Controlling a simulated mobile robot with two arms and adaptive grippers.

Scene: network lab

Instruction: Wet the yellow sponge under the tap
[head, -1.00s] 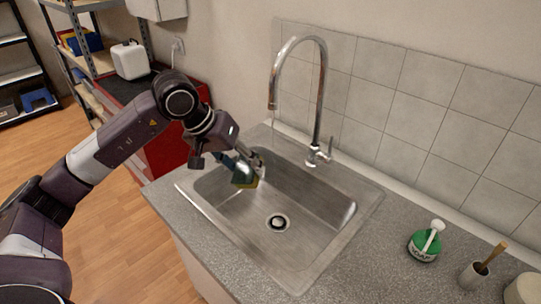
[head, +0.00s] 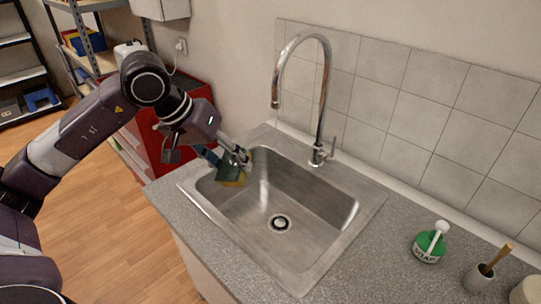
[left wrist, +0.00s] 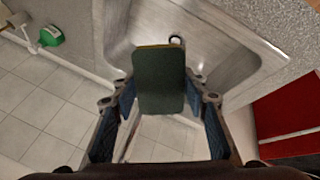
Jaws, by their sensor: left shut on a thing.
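The yellow sponge (head: 233,181), with a dark green scouring side, is held at the sink's upper left corner. My left gripper (head: 236,163) is shut on it. In the left wrist view the sponge (left wrist: 160,82) shows its green face between the two fingers of my left gripper (left wrist: 160,100). The sponge hangs over the basin of the steel sink (head: 318,221). The tall curved chrome tap (head: 323,95) stands behind the sink. Its outlet is to the right of the sponge and above it, apart from it. My right gripper is not in view.
A green soap bottle (head: 429,243), a brush in a grey cup (head: 479,277) and a pale round object (head: 526,290) stand on the grey counter (head: 379,252) at the right. A red cabinet (head: 166,130) stands left of the sink. The basin is otherwise empty.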

